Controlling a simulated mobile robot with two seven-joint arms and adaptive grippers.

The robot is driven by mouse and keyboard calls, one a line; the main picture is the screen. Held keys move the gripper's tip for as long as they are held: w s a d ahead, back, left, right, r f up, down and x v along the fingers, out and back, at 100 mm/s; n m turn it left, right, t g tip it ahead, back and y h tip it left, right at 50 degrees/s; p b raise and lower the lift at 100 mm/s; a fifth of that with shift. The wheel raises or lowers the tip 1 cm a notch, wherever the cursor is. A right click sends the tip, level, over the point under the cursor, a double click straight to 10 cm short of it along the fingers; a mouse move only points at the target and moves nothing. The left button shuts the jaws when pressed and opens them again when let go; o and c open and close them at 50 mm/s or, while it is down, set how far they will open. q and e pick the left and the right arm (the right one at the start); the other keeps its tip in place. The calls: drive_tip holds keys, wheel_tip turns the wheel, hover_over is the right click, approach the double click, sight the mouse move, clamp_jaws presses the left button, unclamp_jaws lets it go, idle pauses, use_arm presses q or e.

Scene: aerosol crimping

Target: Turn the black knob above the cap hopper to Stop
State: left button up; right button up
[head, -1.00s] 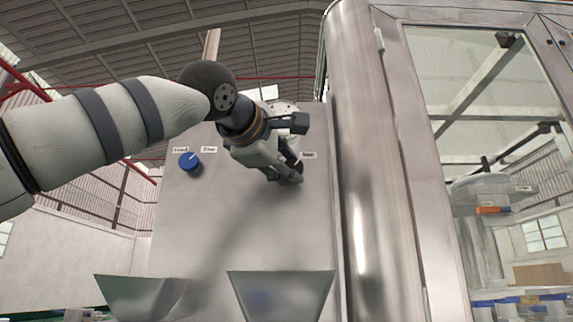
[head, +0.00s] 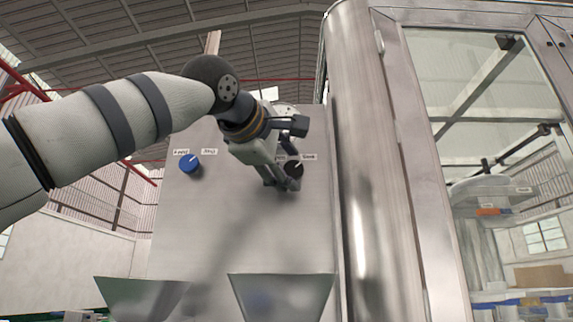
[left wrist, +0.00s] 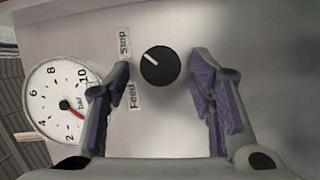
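The black knob (head: 293,170) is on the steel panel, above the right-hand hopper (head: 282,292). In the left wrist view the knob (left wrist: 160,67) shows whole, and its white mark points up-left toward the Stop label (left wrist: 125,42). The Feed label (left wrist: 133,97) is lower. My left gripper (head: 280,184) is at the panel beside the knob, partly overlapping it in the head view. In the left wrist view its fingers (left wrist: 161,80) are spread wide, with the knob in the gap between them and bare space on both sides. My right gripper is not in view.
A blue knob (head: 189,163) with its own labels is to the left on the panel. A round pressure gauge (left wrist: 62,103) is beside the left finger in the wrist view. A second hopper (head: 142,297) is at lower left. A steel column (head: 362,160) stands to the right.

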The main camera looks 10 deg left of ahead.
use_arm(q)
drive_tip(key=shift+s, duration=0.1)
drive_tip(key=v, duration=1.1)
drive_tip(key=shift+s, duration=0.4)
